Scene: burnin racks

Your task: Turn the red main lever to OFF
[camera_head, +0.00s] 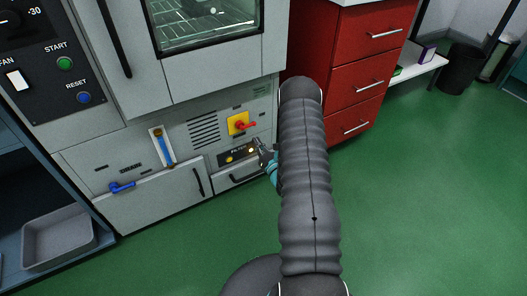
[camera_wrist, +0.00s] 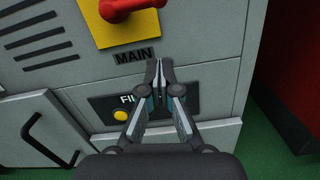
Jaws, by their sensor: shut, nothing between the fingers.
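The red main lever (camera_head: 243,125) sits on a yellow plate (camera_head: 234,119) low on the grey cabinet front. Its handle lies roughly sideways, pointing right in the head view. In the wrist view the red lever (camera_wrist: 124,8) and yellow plate (camera_wrist: 118,35) are at the top, partly cut off, above the label MAIN. My gripper (camera_head: 262,146) is just below and right of the lever, apart from it. In the wrist view my gripper (camera_wrist: 159,66) is shut and empty, its tips just below the lever and near the MAIN label. The lever's OFF marking cannot be read.
A black panel (camera_wrist: 103,108) with a yellow button (camera_wrist: 121,115) lies below the lever, partly behind my fingers. Blue levers (camera_head: 162,146) (camera_head: 121,187) are to the left. A red drawer unit (camera_head: 335,60) stands to the right. Green floor (camera_head: 420,200) is open in front.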

